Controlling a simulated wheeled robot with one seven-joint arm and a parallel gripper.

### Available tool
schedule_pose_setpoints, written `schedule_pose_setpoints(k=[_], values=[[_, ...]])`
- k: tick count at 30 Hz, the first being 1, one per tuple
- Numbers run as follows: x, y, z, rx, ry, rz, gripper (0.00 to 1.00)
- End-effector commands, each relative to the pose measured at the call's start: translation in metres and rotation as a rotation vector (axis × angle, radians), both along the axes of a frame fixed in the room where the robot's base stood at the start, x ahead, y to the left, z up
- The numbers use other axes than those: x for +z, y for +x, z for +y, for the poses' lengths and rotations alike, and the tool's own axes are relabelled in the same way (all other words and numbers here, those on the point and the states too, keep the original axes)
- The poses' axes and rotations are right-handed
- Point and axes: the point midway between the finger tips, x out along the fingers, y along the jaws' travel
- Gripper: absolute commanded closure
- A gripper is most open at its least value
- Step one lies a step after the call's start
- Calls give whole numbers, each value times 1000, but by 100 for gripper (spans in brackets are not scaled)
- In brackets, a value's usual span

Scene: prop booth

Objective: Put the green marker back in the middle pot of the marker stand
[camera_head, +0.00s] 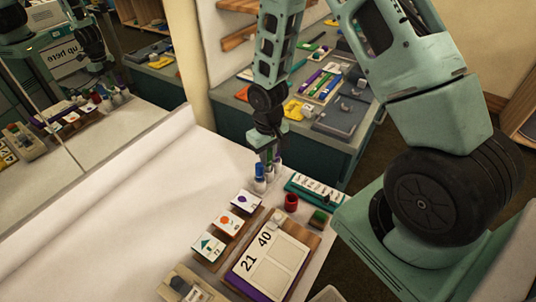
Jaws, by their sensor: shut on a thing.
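My gripper (268,152) is at the far end of the white table, right over the marker stand (259,186). It is shut on the green marker (270,156), of which only a small strip shows between the fingers. The stand is a short row of whitish pots running away from me. A blue marker (259,170) stands upright in the nearest pot. The middle and far pots are partly hidden by my gripper. I cannot tell whether the green marker's lower end is inside the middle pot or just above it.
Close by are a teal lettered strip (316,188), a red cup (291,202), a green block (319,217), picture cards (246,201) and a board numbered 21 and 40 (270,262). A mirror (70,90) on the left reflects the scene. The table's left side is clear.

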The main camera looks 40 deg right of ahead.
Motion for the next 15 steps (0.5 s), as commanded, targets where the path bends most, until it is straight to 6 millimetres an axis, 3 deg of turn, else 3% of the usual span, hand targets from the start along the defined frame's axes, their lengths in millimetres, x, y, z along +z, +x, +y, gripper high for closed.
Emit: schedule_pose_setpoints(k=[1, 2, 4, 15], values=[[0, 0, 0, 0, 0, 0, 100], [0, 0, 0, 0, 0, 0, 76], [0, 0, 0, 0, 0, 0, 57], [4, 1, 0, 0, 0, -2, 56]])
